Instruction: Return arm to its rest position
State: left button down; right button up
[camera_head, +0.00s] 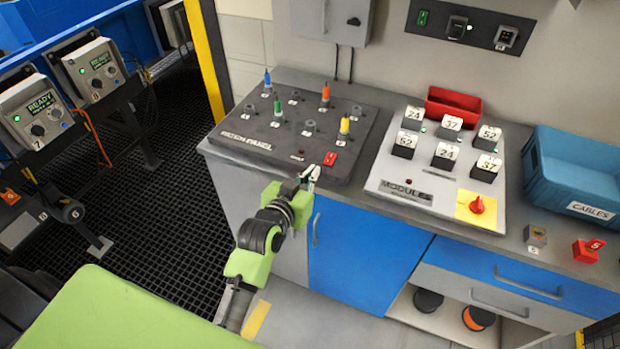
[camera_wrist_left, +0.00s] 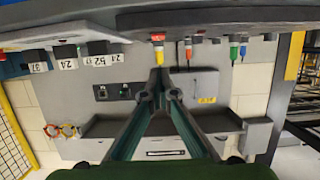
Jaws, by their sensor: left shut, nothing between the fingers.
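My left arm reaches up from the bottom of the head view. Its left gripper (camera_head: 311,173) is at the counter's front edge, close to the front of the dark patch panel (camera_head: 262,152). The fingers are shut and empty, and they meet at their tips in the left wrist view (camera_wrist_left: 159,78). My right gripper is not in view.
The panel carries blue, green, orange and yellow plugs (camera_head: 344,125). To its right are the modules board (camera_head: 400,187), a red bin (camera_head: 452,104) and a blue cables bin (camera_head: 575,172). Blue cabinet doors (camera_head: 362,250) lie below the counter. Dark grated floor (camera_head: 165,200) is open at left.

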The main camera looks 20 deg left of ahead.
pick_arm(q)
jog(key=shift+s+r, duration=0.15)
jog(key=shift+s, duration=0.4)
jog(key=s+d+f+g+b, duration=0.15)
jog(key=s+f, duration=0.35)
jog(key=f, duration=0.7)
jog(key=s+d+f+m+g+b, duration=0.1)
jog(key=s+f+g, duration=0.25)
jog(key=f, duration=0.85)
jog(key=s+d+f+g+b, duration=0.15)
jog(key=s+f, duration=0.35)
jog(key=f, duration=0.7)
jog(key=s+a+f+g, duration=0.2)
jog(key=s+f, duration=0.5)
jog(key=s, duration=0.5)
jog(key=s+a+f+g+b, duration=0.1)
jog(key=s+a+f+g, duration=0.1)
jog(key=s+f, duration=0.5)
jog(key=s+a+f+m+g, duration=0.1)
jog(key=s+f, duration=0.7)
jog(key=s, duration=0.8)
jog(key=shift+s+a+g+y, duration=0.35)
jog(key=shift+a+g, duration=0.55)
jog(key=shift+g, duration=0.15)
